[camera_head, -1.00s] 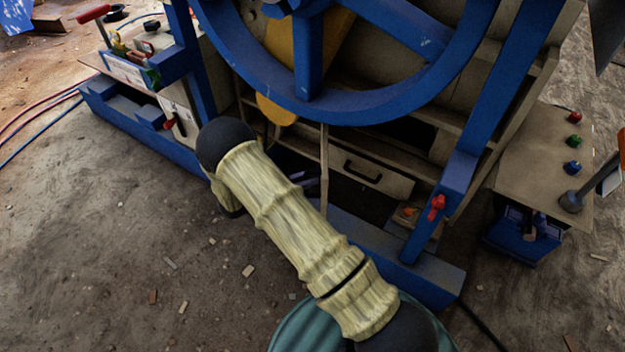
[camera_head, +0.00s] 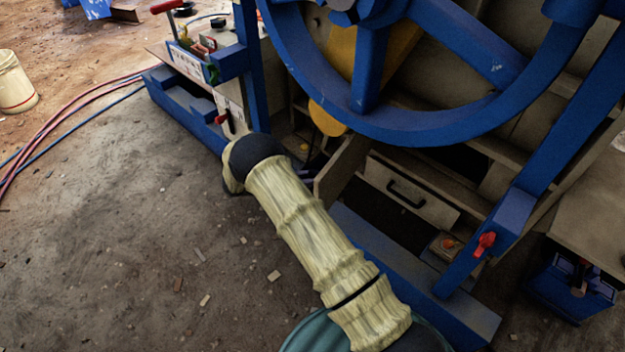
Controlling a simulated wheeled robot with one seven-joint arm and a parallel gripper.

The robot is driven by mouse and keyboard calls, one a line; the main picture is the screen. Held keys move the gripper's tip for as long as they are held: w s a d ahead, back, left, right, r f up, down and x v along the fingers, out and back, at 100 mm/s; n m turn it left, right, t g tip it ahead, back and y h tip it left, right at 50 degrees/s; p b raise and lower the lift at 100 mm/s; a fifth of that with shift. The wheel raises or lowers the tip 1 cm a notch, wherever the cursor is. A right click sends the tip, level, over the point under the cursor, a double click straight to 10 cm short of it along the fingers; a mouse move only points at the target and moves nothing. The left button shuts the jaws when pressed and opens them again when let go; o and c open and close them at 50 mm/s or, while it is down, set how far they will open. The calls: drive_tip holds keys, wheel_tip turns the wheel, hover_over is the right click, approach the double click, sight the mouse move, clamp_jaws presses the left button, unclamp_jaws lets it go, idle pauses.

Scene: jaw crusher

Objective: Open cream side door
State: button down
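The cream side door (camera_head: 341,170) is a flat panel on the lower frame of the blue and cream crusher. It stands swung outward at an angle, with a dark opening beside it. My arm, in a pale ribbed sleeve, reaches up from the bottom and bends at a dark joint just left of the door. My gripper is mostly hidden behind this arm. A small dark shape between the joint and the door may be part of it. I cannot see its fingertips or whether it touches the door.
A cream drawer with a black handle (camera_head: 407,193) is right of the door. A big blue wheel (camera_head: 440,128) hangs above. A red knob (camera_head: 485,243) sits on the blue frame.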

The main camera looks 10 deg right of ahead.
drive_tip(key=shift+w+d+r, duration=0.1)
drive_tip(key=shift+w+d, duration=0.05)
drive_tip(key=shift+d, duration=0.1)
drive_tip(key=c, duration=1.5)
unclamp_jaws()
drive_tip(key=shift+a, duration=0.1)
drive_tip(key=shift+w+a, duration=0.1)
